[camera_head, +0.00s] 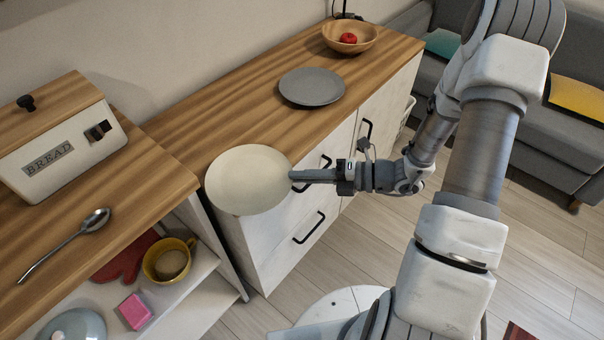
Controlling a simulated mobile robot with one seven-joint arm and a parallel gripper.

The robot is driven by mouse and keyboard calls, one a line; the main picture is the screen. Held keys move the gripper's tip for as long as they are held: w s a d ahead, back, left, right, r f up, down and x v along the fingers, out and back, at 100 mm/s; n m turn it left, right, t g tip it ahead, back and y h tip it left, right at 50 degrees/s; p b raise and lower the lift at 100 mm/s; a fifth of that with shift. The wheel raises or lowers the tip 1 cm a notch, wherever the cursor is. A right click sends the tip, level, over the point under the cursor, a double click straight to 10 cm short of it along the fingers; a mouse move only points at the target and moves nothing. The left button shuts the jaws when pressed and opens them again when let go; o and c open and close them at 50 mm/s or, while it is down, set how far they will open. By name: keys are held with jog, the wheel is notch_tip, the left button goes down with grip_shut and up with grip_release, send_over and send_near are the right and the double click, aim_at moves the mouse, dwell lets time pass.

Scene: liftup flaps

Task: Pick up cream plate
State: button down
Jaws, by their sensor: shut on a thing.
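The cream plate (248,180) is round and pale, at the front left corner of the wooden counter in the head view. Part of it reaches past the counter's front edge. My gripper (296,176) comes in from the right and is shut on the plate's right rim. The fingers hide a small part of that rim. I cannot tell whether the plate touches the counter or is held a little above it.
A grey plate (311,87) and a wooden bowl (350,37) with a red item stand farther back on the counter (225,107). A bread box (62,140) and a spoon (65,243) are at left. A yellow mug (168,261) and pink block (135,312) sit on the lower shelf.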

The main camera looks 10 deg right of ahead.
jog(key=c, duration=0.9)
grip_release()
jog(key=shift+c, duration=0.2)
jog(key=p+v, duration=0.2)
jog(key=v, duration=1.5)
jog(key=shift+d+p, duration=0.15)
jog(key=shift+p, duration=0.25)
jog(key=shift+s+r, duration=0.1)
